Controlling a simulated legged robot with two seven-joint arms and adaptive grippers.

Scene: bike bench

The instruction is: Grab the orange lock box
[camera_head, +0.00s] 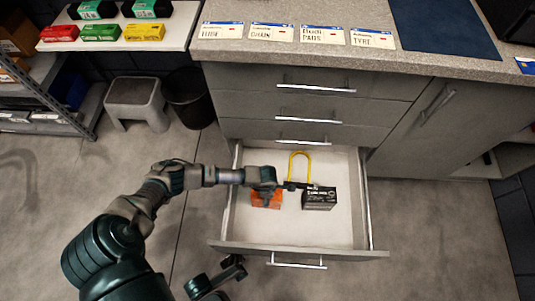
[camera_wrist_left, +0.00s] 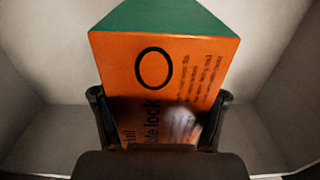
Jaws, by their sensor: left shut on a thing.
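The orange lock box (camera_head: 266,201) is inside the open drawer, left of its middle, partly hidden under my left gripper (camera_head: 268,186). In the left wrist view the orange lock box (camera_wrist_left: 165,75) has a green end, a black ring mark and printed text ending in "lock". The fingers of my left gripper (camera_wrist_left: 160,118) are on both sides of the box, shut on it. I cannot tell whether the box is lifted off the drawer floor. My right gripper is not seen clearly in either view.
The drawer's right part is bare. The counter (camera_head: 280,55) overhangs behind. A grey stool (camera_head: 138,98) and dark bin (camera_head: 188,95) stand left.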

